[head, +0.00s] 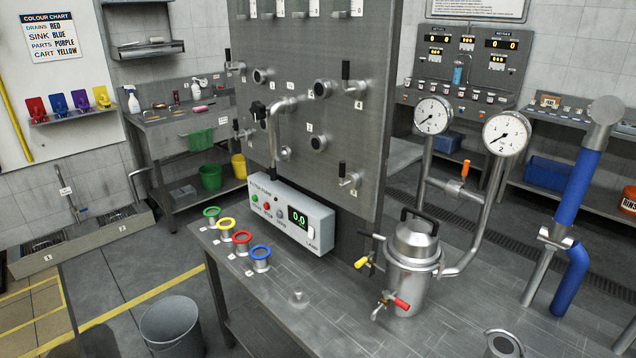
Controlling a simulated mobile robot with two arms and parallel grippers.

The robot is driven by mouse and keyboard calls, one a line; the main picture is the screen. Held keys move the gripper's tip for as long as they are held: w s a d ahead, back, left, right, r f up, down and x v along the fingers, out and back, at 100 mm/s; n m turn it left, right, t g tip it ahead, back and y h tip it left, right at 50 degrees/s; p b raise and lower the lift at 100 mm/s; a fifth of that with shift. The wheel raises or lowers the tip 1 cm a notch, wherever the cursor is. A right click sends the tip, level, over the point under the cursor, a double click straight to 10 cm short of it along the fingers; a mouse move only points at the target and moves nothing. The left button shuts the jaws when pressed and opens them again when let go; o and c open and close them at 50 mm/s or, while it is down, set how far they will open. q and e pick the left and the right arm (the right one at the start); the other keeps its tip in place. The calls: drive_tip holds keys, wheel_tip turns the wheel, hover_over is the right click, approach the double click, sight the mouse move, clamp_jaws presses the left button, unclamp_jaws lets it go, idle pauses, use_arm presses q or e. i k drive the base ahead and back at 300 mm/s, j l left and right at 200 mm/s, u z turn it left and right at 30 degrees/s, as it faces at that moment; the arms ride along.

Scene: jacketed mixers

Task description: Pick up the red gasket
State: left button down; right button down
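The red gasket (242,237) is a ring lying on top of a short metal stand near the left edge of the steel bench (345,322). It is third in a row of similar rings, between the yellow ring (226,224) and the blue ring (261,252). The green ring (211,212) is at the row's far end. The red gasket is in plain view, with nothing on it. Neither of my grippers is in view.
A control box (291,215) stands just behind the rings, before a tall grey panel (325,90). A lidded metal vessel (413,272) with valves and gauges stands to the right. Blue piping (580,185) rises farther right. A bucket (172,325) is on the floor at left.

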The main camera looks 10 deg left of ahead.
sight(233, 236)
drive_tip(key=i+j+z, duration=0.15)
drive_tip(key=j, duration=0.25)
drive_tip(key=i+j+z, duration=0.1)
drive_tip(key=j, duration=0.3)
drive_tip(key=i+j+z, duration=0.15)
drive_tip(key=j, duration=0.3)
drive_tip(key=i+j+z, duration=0.1)
drive_tip(key=j, duration=0.35)
drive_tip(key=i, duration=0.1)
